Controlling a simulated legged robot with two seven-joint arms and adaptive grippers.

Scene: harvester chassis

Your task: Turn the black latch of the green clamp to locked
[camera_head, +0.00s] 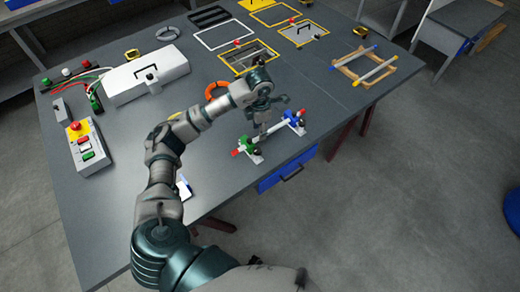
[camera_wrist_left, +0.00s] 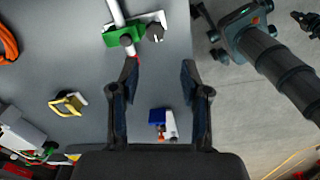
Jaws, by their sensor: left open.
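The green clamp (camera_head: 247,146) sits near the front edge of the table, at the lower-left end of a white rod (camera_head: 272,132) with red tips. In the left wrist view the green clamp (camera_wrist_left: 118,36) is at the top, with its black latch (camera_wrist_left: 155,32) at its right side. My left gripper (camera_head: 263,122) is over the rod in the head view. In the left wrist view its spread fingers (camera_wrist_left: 158,75) are open and empty, with the latch beyond the gap, apart from both. The latch's exact setting is too small to tell.
A blue clamp (camera_head: 294,122) holds the rod's other end. An orange ring (camera_head: 216,90), a white case (camera_head: 145,76) and a control box with a red button (camera_head: 87,148) lie farther left. A blue-and-white item (camera_head: 184,187) lies near the front edge.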

